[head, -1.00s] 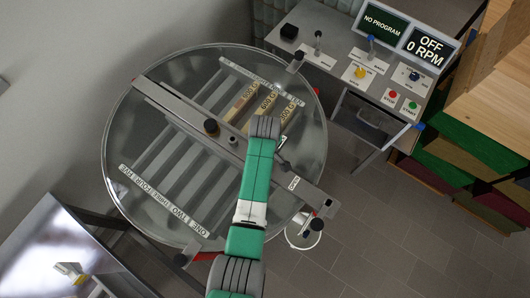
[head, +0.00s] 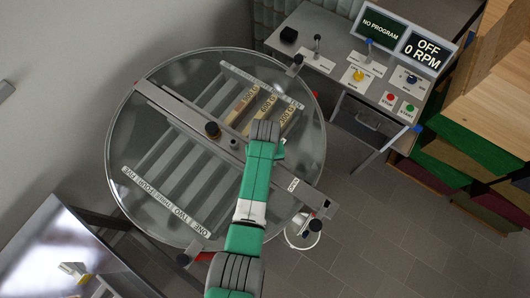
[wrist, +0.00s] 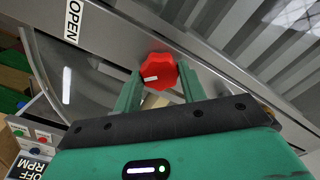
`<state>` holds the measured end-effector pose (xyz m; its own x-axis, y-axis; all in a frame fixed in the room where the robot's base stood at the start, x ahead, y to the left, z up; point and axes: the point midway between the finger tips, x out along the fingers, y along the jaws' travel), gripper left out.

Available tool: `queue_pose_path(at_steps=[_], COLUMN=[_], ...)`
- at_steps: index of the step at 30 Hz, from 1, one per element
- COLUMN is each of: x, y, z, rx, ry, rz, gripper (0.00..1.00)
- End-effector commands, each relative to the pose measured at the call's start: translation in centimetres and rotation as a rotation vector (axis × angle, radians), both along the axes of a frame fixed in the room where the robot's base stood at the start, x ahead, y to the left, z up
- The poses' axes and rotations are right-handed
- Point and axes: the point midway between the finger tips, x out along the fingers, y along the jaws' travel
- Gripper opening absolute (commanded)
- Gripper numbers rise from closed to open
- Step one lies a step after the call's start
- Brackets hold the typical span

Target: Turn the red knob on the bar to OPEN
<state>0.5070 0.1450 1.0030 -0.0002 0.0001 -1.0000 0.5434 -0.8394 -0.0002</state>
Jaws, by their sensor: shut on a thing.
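The red knob (wrist: 157,70) sits on the grey bar (wrist: 205,68) in the wrist view, with a white mark on its left side, slightly below centre. My gripper (wrist: 160,80) is shut on the knob, one green finger on each side. The white OPEN label (wrist: 73,21) is on the bar to the upper left of the knob, and the mark does not point straight at it. In the head view the bar (head: 175,110) crosses the round tank, and the OPEN label (head: 293,185) is near its lower right end. My arm hides the knob there.
The glass-topped tank (head: 125,125) holds slats and several labelled wooden pieces (head: 265,103). A black knob (head: 212,130) stands on the bar. A bucket (head: 303,232) hangs by the bar's lower end. A control desk (head: 330,60) stands at upper right, reading OFF, 0 RPM.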

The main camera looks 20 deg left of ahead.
Motion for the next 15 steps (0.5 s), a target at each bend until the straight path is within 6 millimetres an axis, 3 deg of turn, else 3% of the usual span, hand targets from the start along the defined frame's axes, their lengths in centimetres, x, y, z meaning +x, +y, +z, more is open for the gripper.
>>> queue_pose_path(at_steps=[15], x=[0.02], y=[0.00], z=[0.12], rx=[-0.001], ry=[0.000], rz=[-0.466], gripper=[0.18])
